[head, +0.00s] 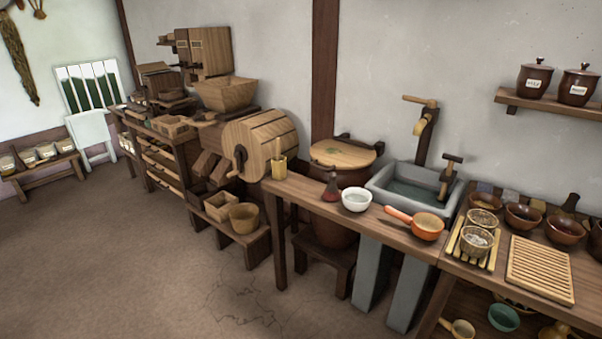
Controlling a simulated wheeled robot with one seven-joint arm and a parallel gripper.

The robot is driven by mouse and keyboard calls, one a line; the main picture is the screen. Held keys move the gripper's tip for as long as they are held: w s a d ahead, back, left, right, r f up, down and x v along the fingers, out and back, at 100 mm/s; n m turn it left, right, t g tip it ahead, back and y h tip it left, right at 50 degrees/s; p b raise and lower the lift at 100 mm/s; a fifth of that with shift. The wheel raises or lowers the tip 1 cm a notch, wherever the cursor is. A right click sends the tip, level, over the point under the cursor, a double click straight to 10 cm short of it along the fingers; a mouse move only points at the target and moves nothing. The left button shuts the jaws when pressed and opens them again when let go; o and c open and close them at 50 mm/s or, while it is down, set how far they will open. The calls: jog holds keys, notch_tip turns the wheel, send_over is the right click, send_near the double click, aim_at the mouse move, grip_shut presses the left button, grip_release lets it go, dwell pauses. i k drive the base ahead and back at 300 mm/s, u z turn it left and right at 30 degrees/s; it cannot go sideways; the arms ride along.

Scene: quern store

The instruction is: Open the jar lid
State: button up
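A large dark brown jar (333,232) stands on a low wooden stand behind the wooden counter, left of the sink. Its round, flat wooden lid (343,153) lies on top and looks closed. A greenish mark shows on the lid. The counter hides part of the jar's body. Two small brown jars with knobbed lids and white labels, a left one (534,80) and a right one (578,86), sit on the wall shelf at the right, also closed. My gripper is not in view.
The counter (310,195) in front of the jar bears a white bowl (356,200), a dark flask-like item (331,186) and an orange-handled ladle (425,226). A grey sink (380,202) stands right of the jar, a wooden drum (262,143) left. The floor (130,260) at left is clear.

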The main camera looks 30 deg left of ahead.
aim_at(336, 152)
jog(key=u, duration=1.4)
jog(key=i, duration=1.5)
